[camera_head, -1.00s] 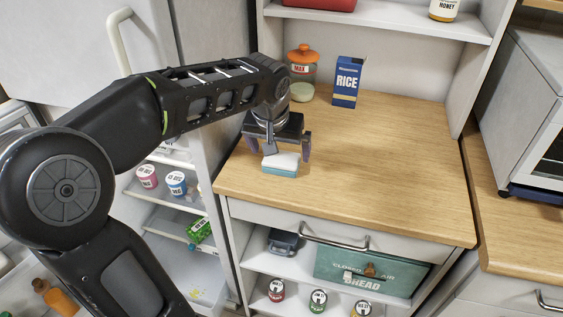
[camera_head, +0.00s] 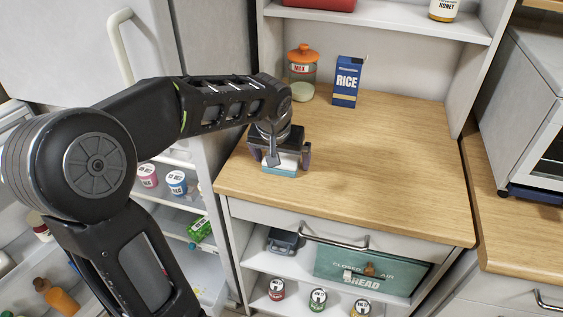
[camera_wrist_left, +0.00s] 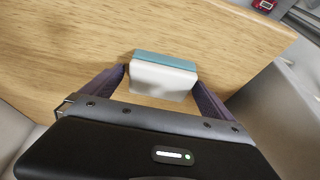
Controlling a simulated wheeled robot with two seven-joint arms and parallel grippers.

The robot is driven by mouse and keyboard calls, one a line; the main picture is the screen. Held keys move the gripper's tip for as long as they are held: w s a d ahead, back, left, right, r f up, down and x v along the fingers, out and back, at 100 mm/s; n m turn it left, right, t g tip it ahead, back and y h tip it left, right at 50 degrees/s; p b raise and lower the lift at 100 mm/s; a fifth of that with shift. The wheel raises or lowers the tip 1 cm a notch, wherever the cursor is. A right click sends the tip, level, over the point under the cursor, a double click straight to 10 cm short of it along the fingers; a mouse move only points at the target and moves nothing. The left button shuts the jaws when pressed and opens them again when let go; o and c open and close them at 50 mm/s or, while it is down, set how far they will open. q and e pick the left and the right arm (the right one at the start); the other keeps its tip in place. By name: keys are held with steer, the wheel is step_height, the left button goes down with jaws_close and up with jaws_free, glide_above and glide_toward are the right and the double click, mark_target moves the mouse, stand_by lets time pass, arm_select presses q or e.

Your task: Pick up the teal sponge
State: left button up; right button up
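The teal sponge (camera_head: 279,171), with a white upper layer, lies near the front left edge of the wooden counter (camera_head: 370,170). In the left wrist view the sponge (camera_wrist_left: 164,76) sits between the two fingers, its white layer facing the camera. My left gripper (camera_head: 280,160) points down over it, with one finger at each end of the sponge. The left gripper (camera_wrist_left: 161,80) is open, and narrow gaps seem to show beside the sponge. Whether a finger touches it is hard to tell. My right gripper is not in view.
An orange-lidded jar (camera_head: 302,75) and a blue rice box (camera_head: 347,82) stand at the back of the counter. A shelf (camera_head: 390,18) hangs above. The counter's middle and right are clear. Open fridge shelves with tubs (camera_head: 177,182) lie left of the counter.

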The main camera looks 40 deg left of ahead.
mark_target(282, 157)
arm_select(q)
steer(key=c, duration=1.3)
step_height(282, 157, up, 10)
steer(key=shift+r, duration=0.1)
stand_by(0.4)
steer(key=o, duration=0.7)
steer(key=c, duration=0.5)
steer(key=shift+s, duration=0.1)
